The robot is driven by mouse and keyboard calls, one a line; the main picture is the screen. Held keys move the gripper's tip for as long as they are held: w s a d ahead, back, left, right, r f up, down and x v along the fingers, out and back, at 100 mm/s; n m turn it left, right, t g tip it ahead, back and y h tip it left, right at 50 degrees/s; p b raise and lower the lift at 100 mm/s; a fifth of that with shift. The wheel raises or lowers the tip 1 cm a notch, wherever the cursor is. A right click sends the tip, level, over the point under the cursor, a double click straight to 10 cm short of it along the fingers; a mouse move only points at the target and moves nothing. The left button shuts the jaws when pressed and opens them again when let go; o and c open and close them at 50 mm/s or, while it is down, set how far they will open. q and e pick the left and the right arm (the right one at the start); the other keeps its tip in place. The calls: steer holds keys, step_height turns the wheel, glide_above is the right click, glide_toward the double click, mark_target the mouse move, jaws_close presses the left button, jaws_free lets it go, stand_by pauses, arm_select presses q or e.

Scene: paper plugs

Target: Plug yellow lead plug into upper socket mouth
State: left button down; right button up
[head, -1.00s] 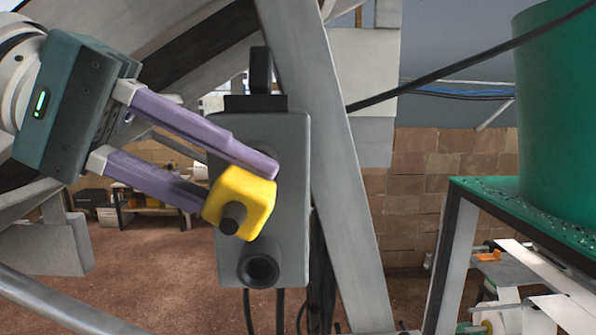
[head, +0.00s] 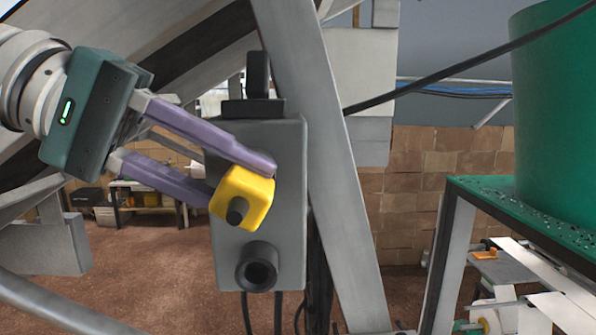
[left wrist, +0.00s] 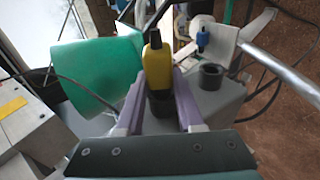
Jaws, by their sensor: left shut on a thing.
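The yellow plug (head: 243,197), with a black stub on its near end, is in front of the grey socket box (head: 285,210). My left gripper (head: 242,184) is shut on the plug, with one purple finger on each side. The lower socket mouth (head: 257,268) is a dark round ring below the plug. The upper socket mouth is hidden behind the plug and fingers in the head view. In the left wrist view the plug (left wrist: 157,66) stands over a dark ring (left wrist: 160,104) between the fingers. I cannot tell whether it has entered. My right gripper is out of view.
A slanted grey beam (head: 318,150) runs just right of the box. Black cables hang below the box, and a black cable (head: 450,70) crosses at upper right. A green drum (head: 555,110) stands on a green-topped frame at right.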

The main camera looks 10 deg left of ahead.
arm_select(q)
steer(key=shift+w+a, duration=0.2)
steer(key=shift+w, duration=0.5)
steer(key=shift+c, duration=2.3)
jaws_free()
steer(key=shift+a, duration=0.1)
steer(key=b+v, duration=0.5)
steer(key=v, duration=0.4)
steer(key=shift+s+a+r+b, duration=0.2)
steer(key=shift+a+r+b, duration=0.05)
steer(key=shift+a+b, duration=0.1)
